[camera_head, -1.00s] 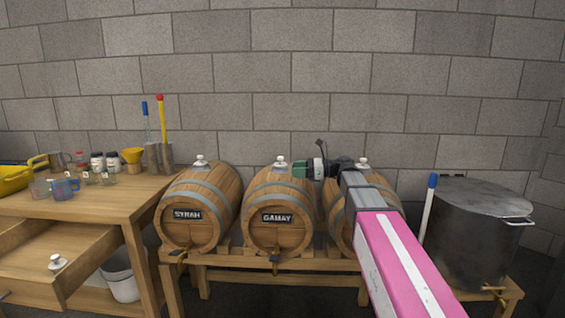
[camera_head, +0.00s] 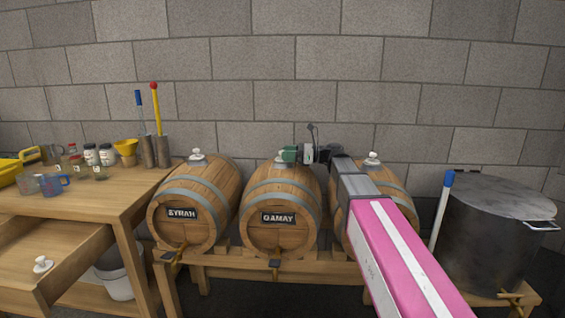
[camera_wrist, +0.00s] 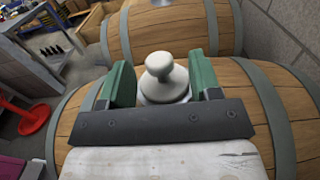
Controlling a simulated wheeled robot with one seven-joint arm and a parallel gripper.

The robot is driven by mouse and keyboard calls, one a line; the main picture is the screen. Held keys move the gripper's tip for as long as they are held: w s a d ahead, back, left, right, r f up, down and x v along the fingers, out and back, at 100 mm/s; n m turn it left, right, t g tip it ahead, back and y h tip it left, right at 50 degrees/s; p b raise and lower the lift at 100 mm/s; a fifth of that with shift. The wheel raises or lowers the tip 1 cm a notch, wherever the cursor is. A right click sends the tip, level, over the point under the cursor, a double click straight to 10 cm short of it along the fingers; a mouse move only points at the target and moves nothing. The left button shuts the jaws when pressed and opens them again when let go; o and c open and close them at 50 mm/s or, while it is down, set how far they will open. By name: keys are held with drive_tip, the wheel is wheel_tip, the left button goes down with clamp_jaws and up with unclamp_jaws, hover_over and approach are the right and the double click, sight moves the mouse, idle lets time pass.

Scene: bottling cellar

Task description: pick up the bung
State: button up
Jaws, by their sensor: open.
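A pale bung (camera_wrist: 166,78) with a round knob sits in the top of a wooden barrel (camera_wrist: 80,120) in the wrist view. The green fingers of my gripper (camera_wrist: 162,85) stand on either side of it, open, with a visible gap at least on the left. In the head view my gripper (camera_head: 292,154) is at the top of the barrel labelled GAMAY (camera_head: 280,190), and its bung (camera_head: 281,161) is partly hidden behind the fingers.
Similar bungs top the SYRAH barrel (camera_head: 197,156) and the right barrel (camera_head: 373,158). Another white knobbed piece (camera_head: 42,264) lies in the open drawer (camera_head: 75,255). A steel pot (camera_head: 495,240) stands right. The block wall (camera_head: 330,60) is close behind.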

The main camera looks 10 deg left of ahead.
drive_tip(key=shift+a, duration=1.1)
drive_tip(key=c, duration=1)
drive_tip(key=shift+r, duration=0.1)
drive_tip(key=shift+r, duration=0.55)
drive_tip(key=r, duration=0.3)
drive_tip(key=shift+s+a+r, duration=0.15)
drive_tip(key=shift+s+a, duration=0.1)
drive_tip(key=s+a+r, duration=0.4)
drive_tip(key=a+r, duration=0.2)
drive_tip(key=a, duration=0.4)
drive_tip(key=shift+s+r, duration=0.2)
drive_tip(key=shift+s, duration=0.15)
